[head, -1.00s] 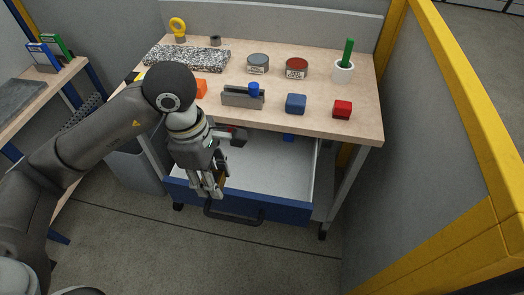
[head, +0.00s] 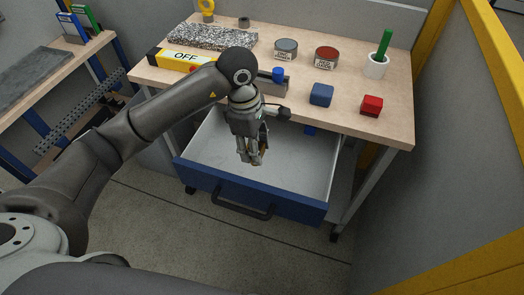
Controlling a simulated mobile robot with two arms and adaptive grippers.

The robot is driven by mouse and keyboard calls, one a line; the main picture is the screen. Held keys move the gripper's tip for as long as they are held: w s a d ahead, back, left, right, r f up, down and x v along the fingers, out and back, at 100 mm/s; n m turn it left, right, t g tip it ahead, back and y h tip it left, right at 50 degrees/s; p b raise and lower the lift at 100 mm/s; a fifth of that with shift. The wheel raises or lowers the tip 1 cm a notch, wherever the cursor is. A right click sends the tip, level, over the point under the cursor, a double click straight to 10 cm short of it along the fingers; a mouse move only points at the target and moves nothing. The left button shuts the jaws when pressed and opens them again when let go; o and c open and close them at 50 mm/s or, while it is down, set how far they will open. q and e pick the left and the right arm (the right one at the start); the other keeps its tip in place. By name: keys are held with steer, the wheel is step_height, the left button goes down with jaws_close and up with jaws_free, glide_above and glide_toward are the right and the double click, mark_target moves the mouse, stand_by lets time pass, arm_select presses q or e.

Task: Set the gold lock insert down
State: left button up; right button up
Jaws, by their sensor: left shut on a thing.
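My left gripper (head: 254,159) points down over the open drawer (head: 205,145) of the workbench. It is shut on the gold lock insert (head: 265,149), of which only a small brownish-gold part shows beside the fingers. The fingers hide the rest of it. I cannot tell whether the insert touches the drawer floor. My right gripper is not in view.
The drawer has a blue front (head: 285,205) and a mostly bare pale floor; a small blue thing (head: 310,131) lies at its back. On the bench stand a blue block (head: 321,94), a red block (head: 371,105), two tins and a white cup (head: 376,66).

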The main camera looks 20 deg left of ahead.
arm_select(q)
steer(key=w+f, duration=0.4)
steer(key=f, duration=0.1)
steer(key=shift+w+d+f, duration=0.1)
steer(key=shift+d+f, duration=0.05)
steer(key=shift+f, duration=0.05)
step_height(320, 180, down, 3)
steer(key=shift+w+f+p, duration=0.1)
steer(key=shift+p, duration=0.5)
steer(key=shift+f, duration=0.2)
steer(key=o, duration=1.1)
